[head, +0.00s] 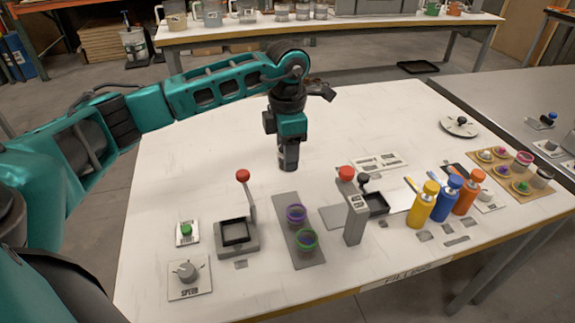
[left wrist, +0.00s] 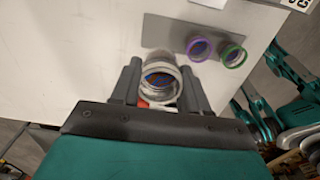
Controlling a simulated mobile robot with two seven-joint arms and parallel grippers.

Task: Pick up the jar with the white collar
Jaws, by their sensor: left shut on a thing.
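My left gripper (head: 288,163) points down above the middle of the white table. In the left wrist view my left gripper (left wrist: 158,85) is shut with its two fingers on either side of the jar with the white collar (left wrist: 160,68). In the head view the fingers mostly hide the jar. The jar seems to be clear of the table, but the gap is hard to judge. My right gripper is in neither view.
A grey plate (head: 286,230) holds a purple-ringed jar (head: 296,213) and a green-ringed jar (head: 306,239). Yellow, blue and orange bottles (head: 423,205) stand right. The table's back left is clear.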

